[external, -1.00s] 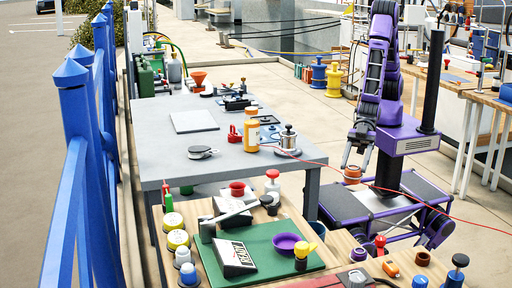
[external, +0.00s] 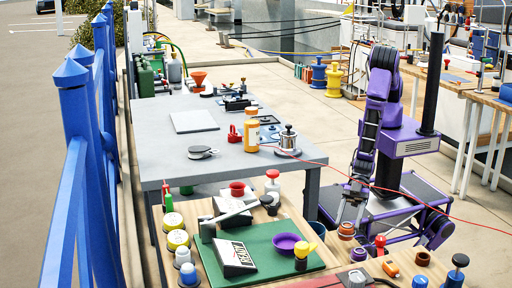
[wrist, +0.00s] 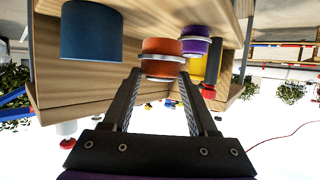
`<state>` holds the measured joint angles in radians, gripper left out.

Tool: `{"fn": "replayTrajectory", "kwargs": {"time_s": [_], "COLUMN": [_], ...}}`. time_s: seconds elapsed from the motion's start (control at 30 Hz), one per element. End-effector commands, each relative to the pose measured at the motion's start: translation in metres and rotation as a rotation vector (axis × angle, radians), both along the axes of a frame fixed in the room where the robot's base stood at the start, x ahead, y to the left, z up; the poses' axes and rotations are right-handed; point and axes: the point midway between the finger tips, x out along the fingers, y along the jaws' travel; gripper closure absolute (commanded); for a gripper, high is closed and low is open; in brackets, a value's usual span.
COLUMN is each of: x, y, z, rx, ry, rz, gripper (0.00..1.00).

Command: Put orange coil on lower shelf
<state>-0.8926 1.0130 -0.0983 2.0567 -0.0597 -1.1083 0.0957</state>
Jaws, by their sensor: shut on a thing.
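The orange coil (wrist: 160,46) is between my fingertips in the wrist view, with a pale band around it. My gripper (wrist: 160,76) is shut on it. In the external view my gripper (external: 350,200) points down, with the orange-brown coil (external: 346,230) at its tip, by the right edge of the wooden bench (external: 335,243). In the wrist view, wooden boards (wrist: 115,93) lie behind and around the coil. The lower shelf is hidden in the external view, and I cannot tell which board it is in the wrist view.
A blue cylinder (wrist: 90,31) is left of the coil, and a purple-and-yellow piece (wrist: 195,45) is close on its right. A thin red line (external: 400,193) crosses nearby.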

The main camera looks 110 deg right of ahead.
Motion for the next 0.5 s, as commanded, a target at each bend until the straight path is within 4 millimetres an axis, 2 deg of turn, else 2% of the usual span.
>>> {"fn": "replayTrajectory", "kwargs": {"time_s": [0.23,0.5], "x": [0.000,0.000], "y": [0.000,0.000], "z": [-0.033,-0.035], "rx": [-0.001,0.000], "ry": [-0.001,-0.002], "rz": [-0.001,-0.001], "gripper": [1.00,1.00]}}
